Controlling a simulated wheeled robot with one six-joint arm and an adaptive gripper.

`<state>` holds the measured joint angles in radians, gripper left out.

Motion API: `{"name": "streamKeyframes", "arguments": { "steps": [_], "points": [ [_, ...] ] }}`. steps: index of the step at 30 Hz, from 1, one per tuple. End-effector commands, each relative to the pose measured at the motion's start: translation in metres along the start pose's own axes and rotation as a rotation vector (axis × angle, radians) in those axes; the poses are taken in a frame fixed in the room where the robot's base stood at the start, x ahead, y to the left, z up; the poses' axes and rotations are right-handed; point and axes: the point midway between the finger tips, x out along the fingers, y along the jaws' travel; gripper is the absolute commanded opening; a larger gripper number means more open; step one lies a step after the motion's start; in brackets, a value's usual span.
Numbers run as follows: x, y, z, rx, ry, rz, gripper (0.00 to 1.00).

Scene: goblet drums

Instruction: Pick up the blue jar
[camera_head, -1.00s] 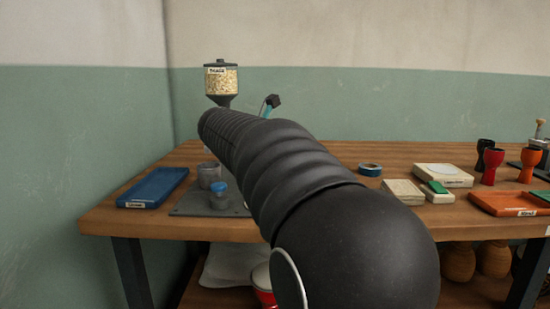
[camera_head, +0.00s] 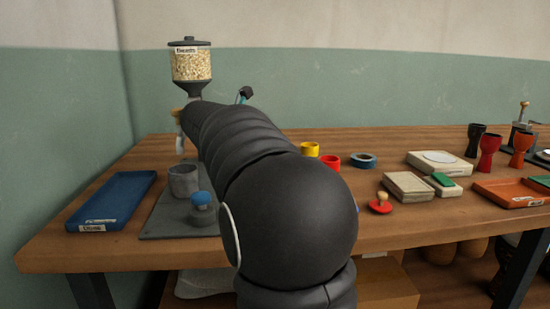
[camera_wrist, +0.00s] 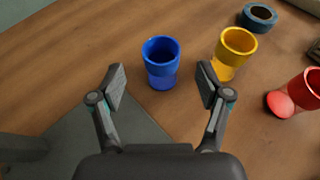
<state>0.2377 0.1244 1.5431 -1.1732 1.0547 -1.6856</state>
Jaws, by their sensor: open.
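The blue jar (camera_wrist: 161,64) stands upright on the wooden table in the wrist view, just beyond and between my fingertips. It is a cup shape with an open top and a narrower lower part. My gripper (camera_wrist: 160,84) is open, with one finger on each side and nothing between the pads that I can see touching. In the head view my arm hides the blue jar and the gripper.
A yellow cup (camera_wrist: 233,50) stands close right of the jar, with a red cup (camera_wrist: 305,88) and tape roll (camera_wrist: 258,17) farther right. A grey mat (camera_head: 160,226) carries a grey cup (camera_head: 184,180) and blue-lidded container (camera_head: 203,208). A blue tray (camera_head: 112,200) lies left.

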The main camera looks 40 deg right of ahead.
Motion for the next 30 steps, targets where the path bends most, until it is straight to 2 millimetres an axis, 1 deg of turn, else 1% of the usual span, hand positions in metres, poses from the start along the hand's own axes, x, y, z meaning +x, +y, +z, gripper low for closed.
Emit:
{"name": "streamKeyframes", "arguments": {
  "steps": [1, 8, 18, 21, 26, 29, 30],
  "points": [
    [0.004, -0.001, 0.000, 0.000, 0.000, -0.002, 0.77],
    [0.016, -0.002, 0.000, 0.001, 0.000, -0.003, 0.77],
    [0.060, -0.002, 0.000, 0.001, 0.000, -0.005, 0.77],
    [0.065, -0.002, 0.001, 0.001, 0.000, -0.004, 0.77],
    [0.064, -0.002, 0.001, 0.001, 0.000, -0.003, 0.77],
    [0.064, -0.002, 0.001, 0.001, 0.000, -0.003, 0.54],
    [0.064, -0.002, 0.001, 0.001, 0.000, -0.003, 0.44]
  ]
}}
